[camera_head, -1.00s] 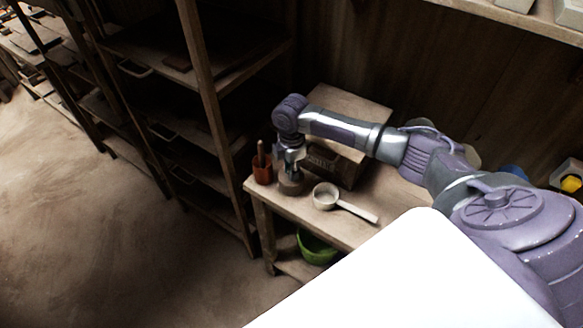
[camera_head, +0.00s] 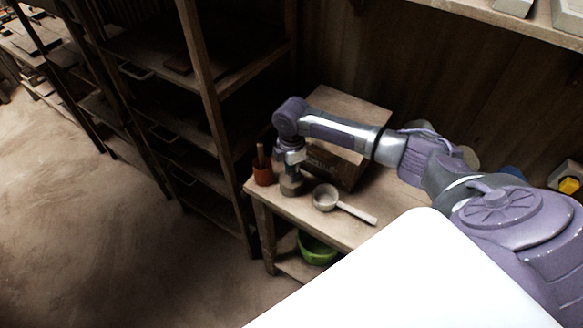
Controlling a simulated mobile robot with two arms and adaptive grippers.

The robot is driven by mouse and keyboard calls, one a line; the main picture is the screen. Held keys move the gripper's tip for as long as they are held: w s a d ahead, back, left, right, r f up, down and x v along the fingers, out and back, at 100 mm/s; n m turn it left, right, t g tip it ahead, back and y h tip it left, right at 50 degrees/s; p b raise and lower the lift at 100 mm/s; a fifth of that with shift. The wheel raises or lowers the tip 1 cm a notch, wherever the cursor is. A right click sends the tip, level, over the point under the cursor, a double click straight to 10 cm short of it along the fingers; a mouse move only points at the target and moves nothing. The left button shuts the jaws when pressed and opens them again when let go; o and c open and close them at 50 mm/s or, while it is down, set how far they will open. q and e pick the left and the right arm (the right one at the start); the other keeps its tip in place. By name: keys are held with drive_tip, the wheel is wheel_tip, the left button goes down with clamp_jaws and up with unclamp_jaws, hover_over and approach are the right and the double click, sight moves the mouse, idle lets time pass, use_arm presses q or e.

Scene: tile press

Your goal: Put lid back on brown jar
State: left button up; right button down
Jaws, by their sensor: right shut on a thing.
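A small brown jar (camera_head: 291,188) stands on the wooden table near its far left corner. My right gripper (camera_head: 292,172) points down right over the jar's top. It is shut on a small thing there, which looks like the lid. The fingers and the arm hide most of it, and I cannot tell whether it touches the jar's rim. My left gripper is not in view.
A pale ladle (camera_head: 325,198) lies to the right. A wooden box (camera_head: 345,104) stands behind. A green bowl (camera_head: 315,250) is on the shelf below.

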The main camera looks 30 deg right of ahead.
idle(0.3)
drive_tip(key=c, duration=0.9)
unclamp_jaws()
drive_tip(key=shift+o, duration=0.2)
drive_tip(key=o, duration=0.4)
drive_tip(key=shift+r, duration=0.1)
wheel_tip(320, 180, up, 5)
drive_tip(key=p, duration=0.5)
drive_tip(key=shift+r+p, duration=0.8)
drive_tip(key=shift+r, duration=0.1)
